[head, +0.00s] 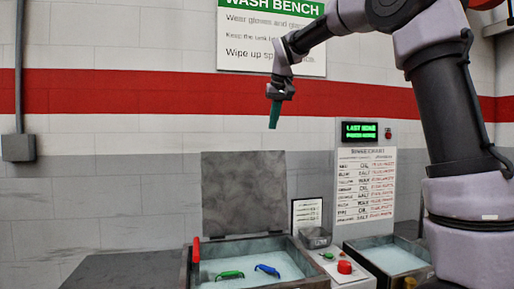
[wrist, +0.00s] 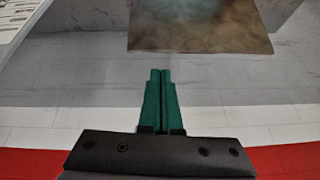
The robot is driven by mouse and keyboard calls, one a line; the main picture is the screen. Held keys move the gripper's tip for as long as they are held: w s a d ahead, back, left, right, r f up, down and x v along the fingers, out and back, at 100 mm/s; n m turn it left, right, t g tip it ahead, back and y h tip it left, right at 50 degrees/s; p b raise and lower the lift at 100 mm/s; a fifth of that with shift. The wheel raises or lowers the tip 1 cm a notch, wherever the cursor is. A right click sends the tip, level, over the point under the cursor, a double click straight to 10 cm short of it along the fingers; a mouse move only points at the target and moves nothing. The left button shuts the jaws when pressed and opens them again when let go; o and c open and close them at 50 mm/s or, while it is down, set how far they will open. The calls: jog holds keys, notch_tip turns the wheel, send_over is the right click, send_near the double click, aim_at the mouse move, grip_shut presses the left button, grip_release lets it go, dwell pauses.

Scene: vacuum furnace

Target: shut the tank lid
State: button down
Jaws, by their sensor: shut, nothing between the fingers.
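The tank lid (head: 243,190) is a dark grey plate standing upright, open, at the back edge of the left tank (head: 302,272). The tank holds pale liquid, with a green part (head: 230,275) and a blue part (head: 267,270) in it. A red handle (head: 196,250) stands at the tank's left side. My gripper (head: 274,115) is shut and empty, pointing down, well above the lid and slightly right of its middle. In the wrist view the green fingers (wrist: 161,95) are together, and a brownish-grey plate, likely the lid (wrist: 200,28), shows beyond them, apart from them.
A second tank (head: 395,258) stands at the right, with a red button (head: 345,267) and a small grey bin (head: 315,238) between the tanks. A rinse chart (head: 367,185) and lit display (head: 360,132) stand behind. The bench left of the tank is clear.

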jog(key=shift+n, duration=0.4)
jog(key=w+a, duration=0.3)
jog(key=w+a+f, duration=0.1)
jog(key=a, duration=0.1)
jog(key=shift+w+a, duration=0.15)
notch_tip(320, 180, down, 8)
jog(key=shift+w, duration=0.35)
jog(key=shift+r, duration=0.15)
